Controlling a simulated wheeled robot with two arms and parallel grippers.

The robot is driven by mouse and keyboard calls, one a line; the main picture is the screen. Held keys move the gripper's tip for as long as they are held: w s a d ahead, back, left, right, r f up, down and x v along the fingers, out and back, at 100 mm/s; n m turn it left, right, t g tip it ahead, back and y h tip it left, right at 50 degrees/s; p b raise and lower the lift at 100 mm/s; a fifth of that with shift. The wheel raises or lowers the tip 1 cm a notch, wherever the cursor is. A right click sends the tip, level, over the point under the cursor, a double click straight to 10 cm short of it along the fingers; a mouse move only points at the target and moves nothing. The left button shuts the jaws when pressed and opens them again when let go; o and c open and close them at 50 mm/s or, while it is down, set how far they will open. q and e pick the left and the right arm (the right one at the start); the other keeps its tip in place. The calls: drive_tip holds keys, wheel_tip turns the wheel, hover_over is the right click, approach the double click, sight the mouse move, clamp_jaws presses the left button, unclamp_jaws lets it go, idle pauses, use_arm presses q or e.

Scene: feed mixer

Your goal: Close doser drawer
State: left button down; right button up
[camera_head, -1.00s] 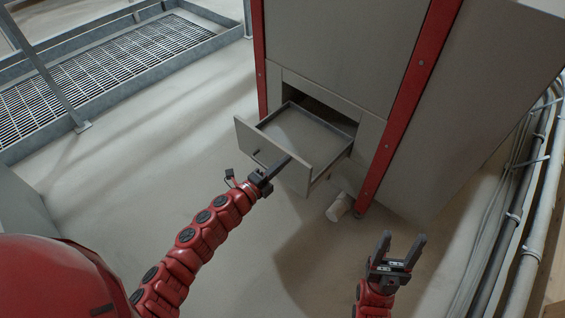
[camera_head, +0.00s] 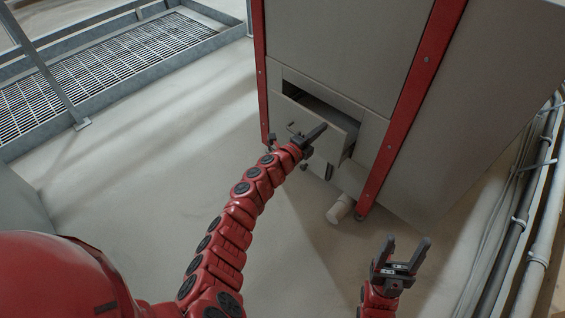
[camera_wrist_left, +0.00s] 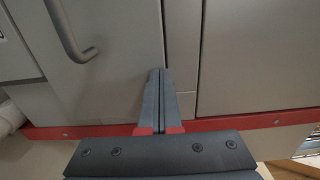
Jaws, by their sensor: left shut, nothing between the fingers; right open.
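The grey doser drawer (camera_head: 338,122) is partly open in the lower front of the grey machine, with a dark gap above and behind its front panel. My left gripper (camera_head: 320,131) is shut and empty, right at the drawer's front panel; whether it touches is hard to tell. In the left wrist view the shut fingers (camera_wrist_left: 158,72) point at the grey panel, to the right of a curved handle (camera_wrist_left: 68,32). My right gripper (camera_head: 405,245) is open and empty, low in front of the machine, apart from the drawer.
The machine (camera_head: 330,50) has red corner posts (camera_head: 410,100). A white pipe end (camera_head: 340,209) lies by its foot. Pipes (camera_head: 510,220) run along the right wall. A metal grating (camera_head: 110,75) is at the far left. The floor left of the machine is clear.

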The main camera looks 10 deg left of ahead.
use_arm(q)
drive_tip(key=shift+b+x, duration=0.4)
drive_tip(key=shift+x, duration=1.3)
drive_tip(key=shift+a, duration=0.1)
